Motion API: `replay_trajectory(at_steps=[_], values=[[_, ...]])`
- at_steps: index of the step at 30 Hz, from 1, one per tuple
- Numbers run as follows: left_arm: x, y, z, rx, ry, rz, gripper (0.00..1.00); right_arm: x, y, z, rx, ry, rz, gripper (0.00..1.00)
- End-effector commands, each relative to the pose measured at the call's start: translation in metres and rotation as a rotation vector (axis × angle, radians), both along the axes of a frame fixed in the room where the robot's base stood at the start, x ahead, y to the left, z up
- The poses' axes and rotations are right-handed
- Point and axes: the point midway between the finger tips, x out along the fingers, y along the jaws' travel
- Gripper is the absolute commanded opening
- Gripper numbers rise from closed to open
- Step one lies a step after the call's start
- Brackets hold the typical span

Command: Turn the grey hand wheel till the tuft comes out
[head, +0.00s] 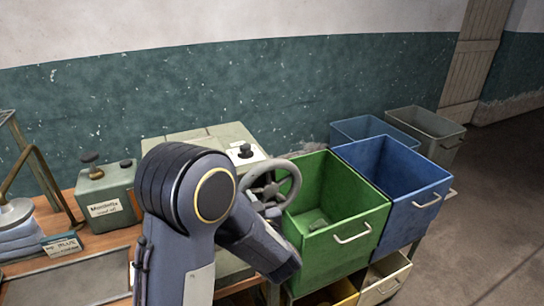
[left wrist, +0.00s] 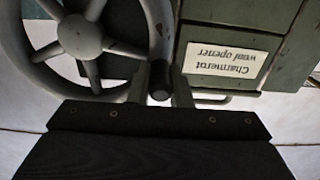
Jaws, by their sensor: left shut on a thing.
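The grey hand wheel (head: 270,184) is upright on the right side of the pale green machine (head: 213,133). In the left wrist view the wheel (left wrist: 82,38) fills the upper left, with its spokes and hub showing. My left gripper (left wrist: 160,92) is shut on the wheel's dark handle (left wrist: 160,78) by the rim. In the head view my left arm hides much of the machine and the fingertips are hard to make out. An upside-down label (left wrist: 224,62) reads "Charmerot wool opener". I see no tuft that I can name for sure. My right gripper is out of view.
A green bin (head: 345,240) stands close right of the wheel, with a small green item inside. A blue bin (head: 408,215) and more bins stand beyond it. A box labelled "Mordella" (head: 106,197) and a blue stack (head: 20,246) are at left. Open floor lies at right.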

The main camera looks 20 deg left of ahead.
Motion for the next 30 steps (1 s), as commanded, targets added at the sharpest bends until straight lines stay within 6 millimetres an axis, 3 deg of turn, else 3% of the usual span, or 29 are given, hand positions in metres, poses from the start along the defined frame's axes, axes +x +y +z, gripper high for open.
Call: replay_trajectory(at_steps=[8,17,30], values=[[0.001,-0.001,0.001,-0.001,-0.002,-0.003,0.02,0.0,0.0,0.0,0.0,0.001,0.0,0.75],[0.011,-0.01,0.03,-0.002,-0.004,-0.007,0.02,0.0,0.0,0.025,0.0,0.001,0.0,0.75],[0.017,-0.016,0.033,-0.003,-0.001,-0.012,0.02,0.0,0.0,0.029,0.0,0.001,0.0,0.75]])
